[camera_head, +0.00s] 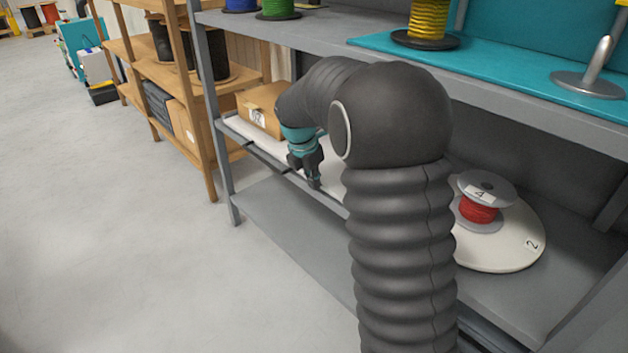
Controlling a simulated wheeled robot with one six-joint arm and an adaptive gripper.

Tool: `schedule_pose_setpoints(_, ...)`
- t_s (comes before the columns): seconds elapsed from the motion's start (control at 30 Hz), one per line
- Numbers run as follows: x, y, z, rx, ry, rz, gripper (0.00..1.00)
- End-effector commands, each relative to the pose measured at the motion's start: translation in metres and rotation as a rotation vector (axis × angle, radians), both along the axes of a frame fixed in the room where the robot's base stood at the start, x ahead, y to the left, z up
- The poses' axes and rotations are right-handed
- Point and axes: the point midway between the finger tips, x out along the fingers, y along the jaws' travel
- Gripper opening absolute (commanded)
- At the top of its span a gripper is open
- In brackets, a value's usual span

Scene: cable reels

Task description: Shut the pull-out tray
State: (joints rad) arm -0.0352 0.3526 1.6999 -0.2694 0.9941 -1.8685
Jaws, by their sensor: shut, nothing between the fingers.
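The pull-out tray (238,126) is a pale, flat tray at the middle level of the grey metal shelf, with a dark bar (265,158) along its front edge. A cardboard box (262,110) with a white label sits on its left part. My gripper (314,183) is shut and empty, pointing down at the tray's front edge, right of the box. I cannot tell whether the fingertips touch the edge. My arm hides the tray's right part, and how far the tray stands out is unclear.
A red reel (478,208) marked 4 stands on a round white turntable (505,245) at the right. Above, a teal mat (480,68) holds a yellow reel (428,20) and a metal stand (590,80). Wooden shelves (190,90) stand left. The floor (110,230) in front is clear.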

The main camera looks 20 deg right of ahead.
Motion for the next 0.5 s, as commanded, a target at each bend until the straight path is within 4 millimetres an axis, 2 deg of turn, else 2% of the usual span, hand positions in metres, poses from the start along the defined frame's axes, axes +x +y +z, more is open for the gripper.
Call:
schedule_pose_setpoints(0.17, -0.013, 0.035, 0.002, 0.003, 0.007, 0.009, 0.0)
schedule_pose_setpoints(0.2, -0.012, 0.035, 0.014, 0.004, 0.001, 0.008, 0.0)
schedule_pose_setpoints(0.5, -0.02, 0.045, 0.07, 0.004, 0.007, 0.003, 0.0)
